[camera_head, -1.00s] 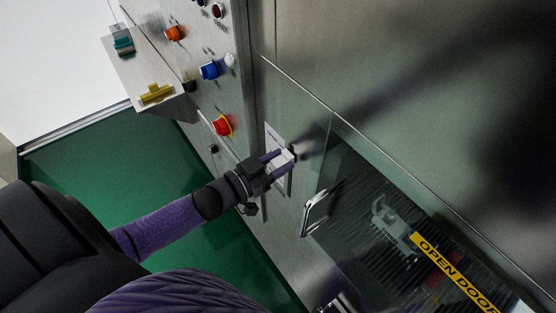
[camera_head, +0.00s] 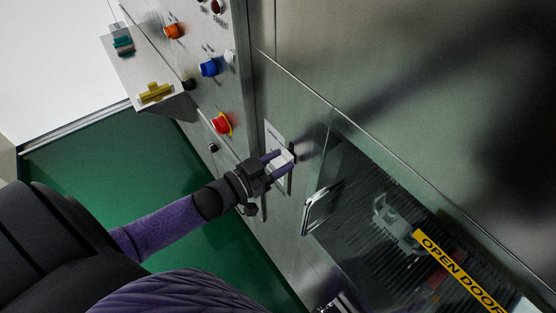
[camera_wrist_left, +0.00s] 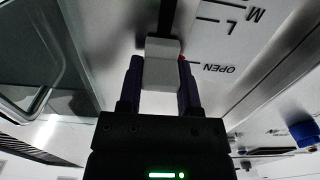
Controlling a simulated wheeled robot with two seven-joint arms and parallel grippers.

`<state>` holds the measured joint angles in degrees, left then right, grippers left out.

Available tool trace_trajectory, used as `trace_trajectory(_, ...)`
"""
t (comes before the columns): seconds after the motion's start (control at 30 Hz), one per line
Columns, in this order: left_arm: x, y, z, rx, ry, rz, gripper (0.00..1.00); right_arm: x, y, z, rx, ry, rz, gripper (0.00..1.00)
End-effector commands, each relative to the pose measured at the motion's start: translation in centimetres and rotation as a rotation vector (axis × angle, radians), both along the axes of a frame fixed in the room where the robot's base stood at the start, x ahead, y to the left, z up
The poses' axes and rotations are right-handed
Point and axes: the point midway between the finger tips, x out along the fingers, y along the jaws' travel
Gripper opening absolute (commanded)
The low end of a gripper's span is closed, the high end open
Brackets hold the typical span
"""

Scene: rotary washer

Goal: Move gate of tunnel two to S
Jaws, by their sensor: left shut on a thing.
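My left gripper (camera_head: 280,160) reaches the front panel of the machine and is shut on a pale grey gate handle (camera_wrist_left: 162,62). In the left wrist view the two purple fingers (camera_wrist_left: 160,88) sit on either side of the handle. The handle sits on a dark slot that runs up the panel. A scale plate (camera_wrist_left: 228,45) beside the slot shows the marks OPEN, L and M. The handle is beside the OPEN end of the scale. An S mark is not visible. The gripper partly hides the plate in the head view. My right gripper is not in view.
A glass door (camera_head: 385,220) with a metal handle (camera_head: 320,207) and a yellow OPEN DOOR label (camera_head: 455,270) lies right of the gripper. A red knob (camera_head: 222,123), a blue knob (camera_head: 209,68) and an orange knob (camera_head: 174,32) stick out from the panel.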

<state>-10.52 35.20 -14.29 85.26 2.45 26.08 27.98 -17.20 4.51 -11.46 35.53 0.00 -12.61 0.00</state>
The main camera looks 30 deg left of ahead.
Motion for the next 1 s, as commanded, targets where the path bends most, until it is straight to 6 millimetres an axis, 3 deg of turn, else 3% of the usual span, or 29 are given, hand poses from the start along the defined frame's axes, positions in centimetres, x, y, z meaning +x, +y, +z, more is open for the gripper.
trace_trajectory(0.03,0.0,0.0,-1.6,0.001,0.004,0.0,0.0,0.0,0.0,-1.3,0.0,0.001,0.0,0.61)
trace_trajectory(0.27,-0.1,0.0,-6.6,0.001,0.006,0.0,0.0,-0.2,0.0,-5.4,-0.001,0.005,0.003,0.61)
trace_trajectory(0.57,0.0,0.0,-6.4,0.0,0.001,0.0,0.0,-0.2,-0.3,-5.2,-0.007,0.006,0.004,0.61)
trace_trajectory(0.6,0.0,0.0,-6.4,0.0,0.001,0.0,0.46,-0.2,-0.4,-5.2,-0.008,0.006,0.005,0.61)
trace_trajectory(0.73,0.0,0.0,-6.4,0.0,0.001,0.0,0.74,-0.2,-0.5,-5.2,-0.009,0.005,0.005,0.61)
trace_trajectory(0.77,0.0,0.0,-6.4,0.0,0.001,0.0,0.79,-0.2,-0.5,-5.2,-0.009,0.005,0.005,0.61)
trace_trajectory(1.0,0.0,0.0,-6.4,0.001,0.002,0.0,0.79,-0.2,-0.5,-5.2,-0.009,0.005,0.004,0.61)
